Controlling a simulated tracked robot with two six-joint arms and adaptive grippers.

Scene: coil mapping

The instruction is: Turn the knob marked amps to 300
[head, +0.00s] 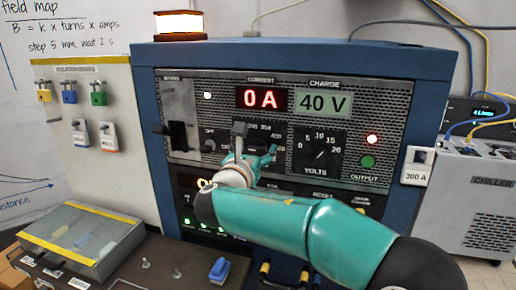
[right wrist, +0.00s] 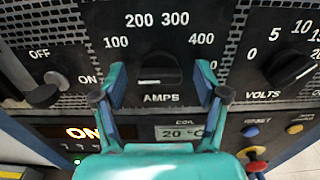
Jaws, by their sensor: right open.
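The amps knob (right wrist: 160,70) is a dark knob on the black dial plate in the right wrist view, below the marks 100, 200, 300 and 400. My right gripper (right wrist: 160,88) is open, with one teal finger on each side of the knob and gaps between. In the head view my right gripper (head: 255,146) covers most of the amps dial, and the knob is hidden there. The red current display (head: 262,98) reads 0 A. My left gripper is not in view.
The volts knob (head: 319,155) is right of the amps dial. An off/on knob (right wrist: 45,92) is to the left. A green output button (head: 367,161) and a 300 A tag (head: 416,166) are further right. A clear-lidded box (head: 80,236) stands front left.

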